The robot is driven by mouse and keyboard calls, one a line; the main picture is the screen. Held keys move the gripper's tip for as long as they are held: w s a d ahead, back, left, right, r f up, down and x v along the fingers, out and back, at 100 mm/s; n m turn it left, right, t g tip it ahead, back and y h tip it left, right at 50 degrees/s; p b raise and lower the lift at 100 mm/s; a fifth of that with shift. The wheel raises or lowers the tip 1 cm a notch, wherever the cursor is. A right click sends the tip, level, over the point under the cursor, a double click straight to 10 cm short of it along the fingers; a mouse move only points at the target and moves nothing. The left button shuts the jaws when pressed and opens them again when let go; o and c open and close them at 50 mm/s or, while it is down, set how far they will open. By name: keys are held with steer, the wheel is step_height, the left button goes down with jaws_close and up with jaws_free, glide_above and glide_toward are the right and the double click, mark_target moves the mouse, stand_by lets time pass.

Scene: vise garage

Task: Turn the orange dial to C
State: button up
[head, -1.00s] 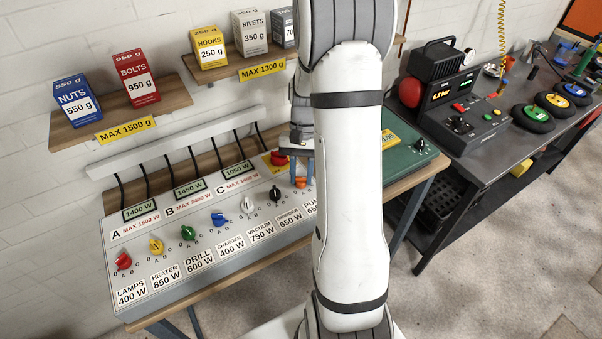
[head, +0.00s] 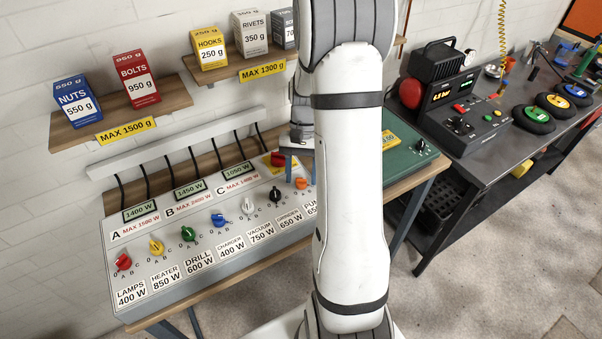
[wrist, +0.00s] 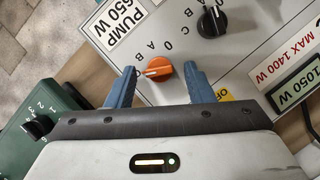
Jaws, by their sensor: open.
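The orange dial (wrist: 158,69) sits on the sloped power panel (head: 215,245), at its right end beside the PUMP 650 W label (wrist: 128,22). In the wrist view its white pointer line points left, toward the letter C. In the head view the dial (head: 301,183) shows just below my gripper (head: 297,163), left of my arm. My gripper (wrist: 160,72) is open. Its two blue fingers appear on either side of the dial in the wrist view, with gaps to it. In the head view the fingers look raised above the dial.
A black dial (wrist: 212,20) stands next to the orange one. A red button on a yellow plate (head: 278,158) is close behind my gripper. Other coloured dials line the panel to the left. A green box (head: 410,160) stands to the right.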

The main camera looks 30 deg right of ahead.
mark_target(302, 175)
steer(key=v, duration=0.7)
steer(key=shift+r+b, duration=0.3)
steer(key=shift+b, duration=0.05)
steer(key=s+a+r+n+t+h, duration=0.1)
steer(key=s+a+r+n+t, duration=0.2)
steer(key=s+a, duration=0.4)
steer(key=s+a+r+n+t+h, duration=0.1)
steer(key=s+a+r+n+t, duration=0.3)
steer(key=s+a, duration=0.3)
steer(key=shift+s+r+h, duration=0.3)
steer(key=shift+s+r, duration=0.2)
steer(key=shift+s, duration=0.45)
steer(key=shift+a, duration=0.1)
steer(key=shift+c, duration=0.5)
